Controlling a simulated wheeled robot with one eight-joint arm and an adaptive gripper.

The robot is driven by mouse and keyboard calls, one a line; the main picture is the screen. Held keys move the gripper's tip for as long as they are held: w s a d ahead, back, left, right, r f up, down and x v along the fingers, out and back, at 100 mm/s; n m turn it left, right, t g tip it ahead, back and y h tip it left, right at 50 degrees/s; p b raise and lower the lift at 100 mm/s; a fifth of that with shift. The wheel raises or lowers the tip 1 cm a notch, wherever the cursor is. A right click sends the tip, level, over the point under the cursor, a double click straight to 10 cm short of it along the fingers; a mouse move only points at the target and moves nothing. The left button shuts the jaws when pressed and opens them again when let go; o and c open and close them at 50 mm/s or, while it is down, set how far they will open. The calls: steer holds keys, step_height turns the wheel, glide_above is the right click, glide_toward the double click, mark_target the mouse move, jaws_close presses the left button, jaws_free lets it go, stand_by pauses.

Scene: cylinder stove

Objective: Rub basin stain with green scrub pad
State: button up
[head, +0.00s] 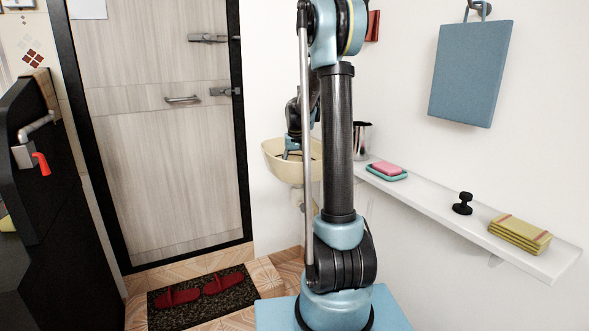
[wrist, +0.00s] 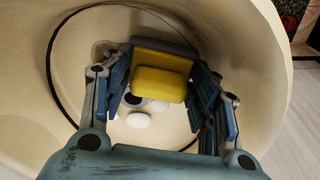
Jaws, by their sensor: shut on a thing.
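The cream basin (head: 272,158) is on the wall behind my arm in the head view. It fills most of the wrist view (wrist: 245,85). My gripper (wrist: 160,82) reaches down into the basin, its fingers shut on the sides of a yellow block with a greyish layer at its far edge, the scrub pad (wrist: 158,84). I see no clear green on it. A brownish-grey patch (wrist: 103,49) shows on the basin wall, left of the pad; I cannot tell if it is the stain. Whether the pad touches the basin is unclear. In the head view my gripper (head: 290,153) is partly hidden by my arm.
A white shelf (head: 455,215) on the right wall holds a metal cup (head: 362,140), a pink soap on a teal dish (head: 387,170), a black knob (head: 463,203) and a yellow stack (head: 519,234). Red slippers (head: 222,283) lie on a doormat (head: 205,308).

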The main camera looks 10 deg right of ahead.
steer(key=shift+f, duration=0.25)
steer(key=shift+w+d, duration=0.5)
steer(key=shift+d, duration=0.95)
steer(key=shift+w+d, duration=0.45)
steer(key=shift+d, duration=1)
steer(key=shift+w+d, duration=0.5)
steer(key=shift+d, duration=0.95)
steer(key=shift+d+r, duration=0.1)
steer(key=shift+d, duration=0.15)
steer(key=shift+c, duration=1.6)
steer(key=shift+s+a, duration=0.5)
steer(key=shift+a, duration=1.05)
steer(key=shift+s+a, duration=0.45)
steer(key=shift+a, duration=1.1)
steer(key=shift+s+a, duration=0.5)
steer(key=shift+a, duration=1.05)
steer(key=shift+w+a, duration=0.25)
steer(key=shift+w, duration=0.65)
steer(key=shift+w+d, duration=0.25)
steer(key=shift+d, duration=0.55)
steer(key=shift+w+d, duration=0.2)
steer(key=shift+d, duration=0.6)
steer(key=shift+w+d, duration=0.3)
steer(key=shift+d, duration=0.7)
steer(key=shift+w+d, duration=0.35)
steer(key=shift+d, duration=0.65)
steer(key=shift+w+d, duration=0.3)
steer(key=shift+d, duration=0.7)
